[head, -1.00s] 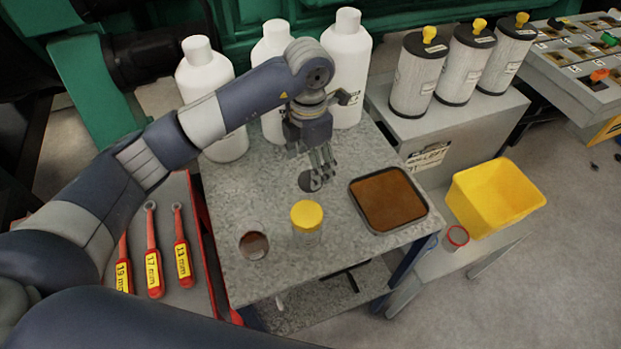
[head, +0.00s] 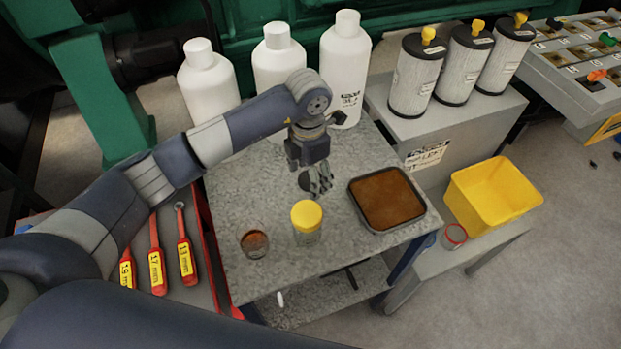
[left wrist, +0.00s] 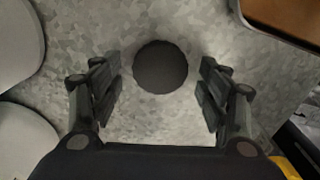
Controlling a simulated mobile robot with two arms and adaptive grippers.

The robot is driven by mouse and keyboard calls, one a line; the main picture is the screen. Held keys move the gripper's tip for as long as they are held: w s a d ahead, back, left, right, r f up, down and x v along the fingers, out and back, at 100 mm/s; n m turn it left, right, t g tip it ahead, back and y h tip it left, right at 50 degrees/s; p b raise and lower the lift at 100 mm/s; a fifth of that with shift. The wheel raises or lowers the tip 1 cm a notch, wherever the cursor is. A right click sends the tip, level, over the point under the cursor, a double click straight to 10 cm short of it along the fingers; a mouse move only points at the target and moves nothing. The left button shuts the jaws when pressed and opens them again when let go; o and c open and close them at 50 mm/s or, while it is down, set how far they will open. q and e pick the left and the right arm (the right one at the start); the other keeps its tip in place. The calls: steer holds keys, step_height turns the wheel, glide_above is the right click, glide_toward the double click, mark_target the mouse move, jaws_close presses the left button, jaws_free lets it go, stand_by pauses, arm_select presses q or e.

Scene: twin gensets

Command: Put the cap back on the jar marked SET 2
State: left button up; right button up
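A dark round disc, which looks like a cap (head: 305,182), lies flat on the grey speckled table. It also shows in the left wrist view (left wrist: 160,67), between and just beyond my fingertips. My left gripper (head: 320,186) is open and empty above the table by the disc; its spread fingers also show in the left wrist view (left wrist: 160,82). An uncapped glass jar (head: 254,244) with brown contents stands at the table's front left. A second glass jar (head: 307,228) with a yellow cap stands to its right. I cannot read a SET 2 mark on either. My right gripper is not in view.
A square tray of brown material (head: 424,216) sits on the table's right. Several white bottles (head: 280,65) line the back. Wrenches (head: 157,262) lie at left. A yellow bin (head: 493,196) and a red-rimmed jar (head: 453,237) stand on the lower right bench.

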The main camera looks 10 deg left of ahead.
arm_select(q)
steer(key=c, duration=0.5)
steer(key=shift+r, duration=0.1)
steer(key=shift+r, duration=0.45)
step_height(320, 180, up, 2)
steer(key=shift+w+r+b, duration=0.1)
steer(key=shift+b, duration=0.55)
steer(key=s+d+b, duration=0.1)
steer(key=s+d, duration=0.1)
steer(key=d, duration=0.2)
steer(key=s+d+r+b, duration=0.1)
steer(key=s+d, duration=0.2)
steer(key=d, duration=0.1)
steer(key=s+d+b, duration=0.1)
steer(key=s+d, duration=0.2)
steer(key=d, duration=0.2)
steer(key=shift+r, duration=0.3)
steer(key=shift+s+d+r, duration=0.1)
steer(key=shift+s+d, duration=0.05)
steer(key=shift+d, duration=0.2)
